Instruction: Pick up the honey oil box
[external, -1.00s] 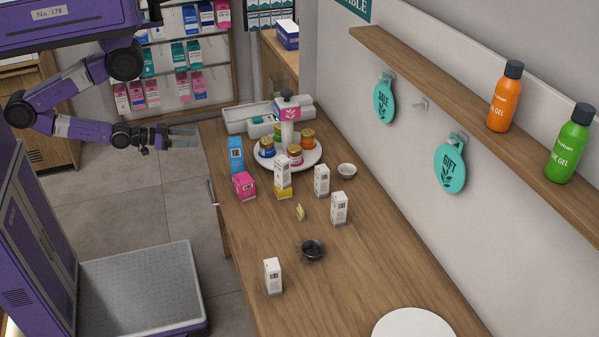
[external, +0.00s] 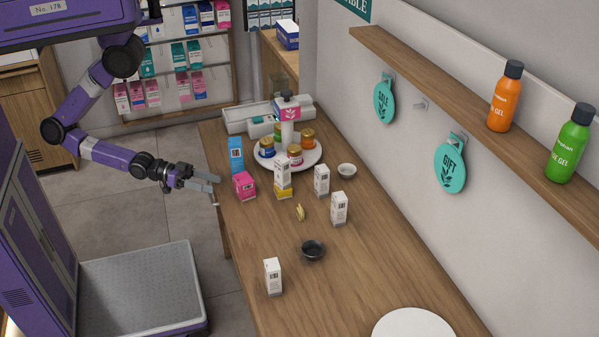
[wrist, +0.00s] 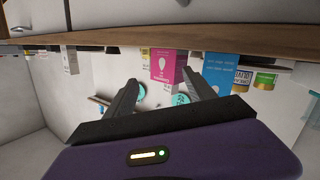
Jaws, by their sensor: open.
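No label reading honey oil is legible. Several small boxes stand on the wooden counter (external: 330,285): a blue box (external: 236,155), a pink box (external: 245,186), a white box with a yellow lower part (external: 283,188), and plain white boxes (external: 321,180), (external: 339,208) and (external: 272,277). I cannot tell which is the honey oil box. My gripper (external: 216,184) is open and empty at the counter's left edge, just left of the pink box. The wrist view appears upside down; the pink box (wrist: 168,66) shows beyond the open fingers, with the blue box (wrist: 218,72) beside it.
A dark bowl (external: 312,250), a white bowl (external: 346,171) and a small yellow item (external: 300,212) are on the counter.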

